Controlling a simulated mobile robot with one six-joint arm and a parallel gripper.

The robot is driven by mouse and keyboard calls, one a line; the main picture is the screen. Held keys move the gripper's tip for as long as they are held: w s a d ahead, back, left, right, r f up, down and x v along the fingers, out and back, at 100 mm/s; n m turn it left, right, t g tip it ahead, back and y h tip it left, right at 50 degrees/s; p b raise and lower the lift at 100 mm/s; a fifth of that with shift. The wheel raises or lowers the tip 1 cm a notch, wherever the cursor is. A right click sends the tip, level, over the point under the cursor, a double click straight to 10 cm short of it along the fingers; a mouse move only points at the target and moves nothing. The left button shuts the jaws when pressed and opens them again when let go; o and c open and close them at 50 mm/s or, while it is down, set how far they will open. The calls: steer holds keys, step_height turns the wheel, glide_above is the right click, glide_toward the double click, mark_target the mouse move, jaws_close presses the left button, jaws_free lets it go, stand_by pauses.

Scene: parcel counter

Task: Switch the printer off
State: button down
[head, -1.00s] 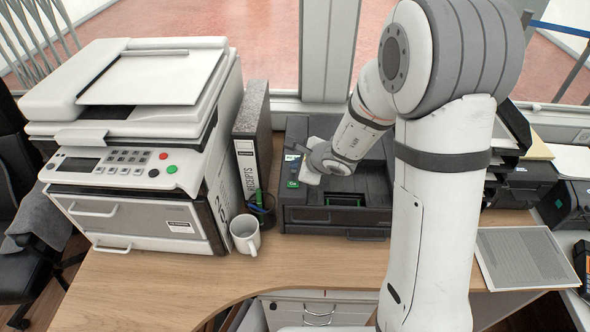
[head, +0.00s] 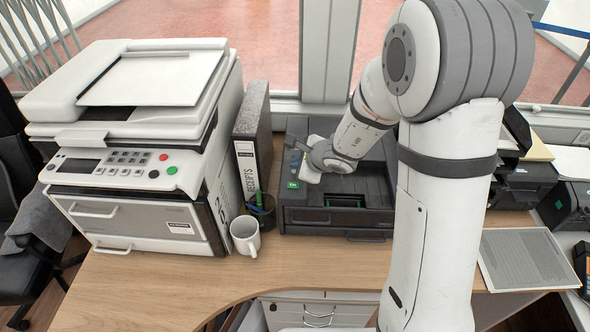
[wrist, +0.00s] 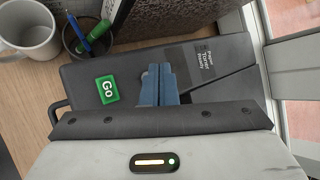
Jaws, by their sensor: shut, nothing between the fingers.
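The dark printer (head: 345,215) stands on the counter behind the mug. Its green Go button (head: 293,184) is at the front left of its top and shows clearly in the wrist view (wrist: 108,90). My gripper (wrist: 157,72) has its blue fingers together, empty, over the panel just right of Go in the wrist view. Whether the fingertips touch the panel I cannot tell. A label strip reading Paper, Toner, Ready (wrist: 205,55) lies beyond the fingers, with no lit lamp visible beside it. In the head view my gripper (head: 297,160) is partly hidden by its own wrist.
A large white copier (head: 140,140) with red and green buttons stands left. A receipts binder (head: 252,145), pen cup (head: 262,208) and white mug (head: 245,236) stand between it and the printer. A printed sheet (head: 525,258) lies right. The front counter is clear.

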step_height(320, 180, up, 6)
steer(key=p, duration=0.4)
stand_by(0.4)
stand_by(0.3)
